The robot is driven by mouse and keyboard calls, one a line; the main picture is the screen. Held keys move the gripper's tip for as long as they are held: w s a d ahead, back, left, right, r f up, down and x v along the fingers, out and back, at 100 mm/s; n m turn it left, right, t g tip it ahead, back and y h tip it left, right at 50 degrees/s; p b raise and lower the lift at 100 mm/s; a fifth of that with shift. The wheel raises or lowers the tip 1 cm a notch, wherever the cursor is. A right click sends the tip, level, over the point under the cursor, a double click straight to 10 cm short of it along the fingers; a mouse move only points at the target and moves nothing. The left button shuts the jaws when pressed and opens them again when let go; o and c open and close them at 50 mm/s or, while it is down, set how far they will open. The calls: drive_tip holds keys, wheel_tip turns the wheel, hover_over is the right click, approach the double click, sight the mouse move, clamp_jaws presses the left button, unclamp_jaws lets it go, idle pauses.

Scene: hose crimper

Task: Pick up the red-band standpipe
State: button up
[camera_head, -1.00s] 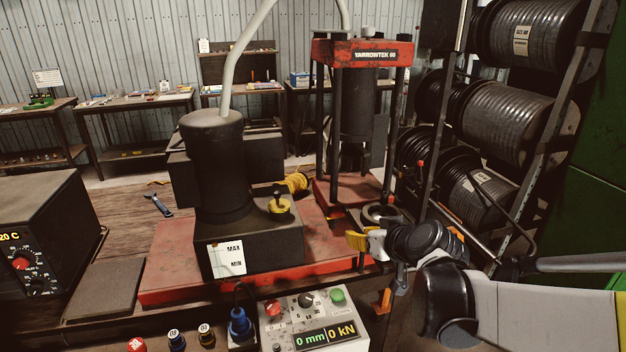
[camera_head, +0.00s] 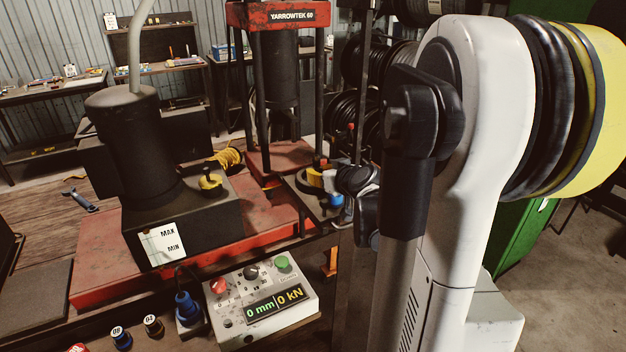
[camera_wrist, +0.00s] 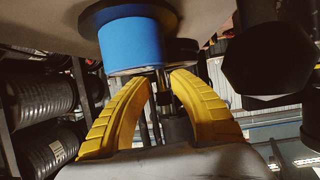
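My gripper (camera_head: 324,180) is beside the press at the centre right in the head view, partly hidden by my own arm. In the wrist view its two yellow fingers (camera_wrist: 160,78) curve toward each other, with a gap between the tips and nothing clearly held. A blue cylinder (camera_wrist: 131,43) is close beyond the left finger's tip, with a dark round piece beside it. Blue (camera_head: 336,200) also shows just below the gripper in the head view. I cannot make out a red-banded standpipe for certain in either view.
The red-framed press (camera_head: 280,16) stands behind the gripper. A dark pump unit (camera_head: 190,228) sits on a red base (camera_head: 95,262) to the left. A control box (camera_head: 240,322) reading 0 mm and 0 kN is in front. Hose reels (camera_head: 364,60) stand behind my arm.

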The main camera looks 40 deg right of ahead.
drive_tip(key=shift+x, duration=1.2)
drive_tip(key=shift+a, duration=0.1)
clamp_jaws()
drive_tip(key=shift+r, duration=0.1)
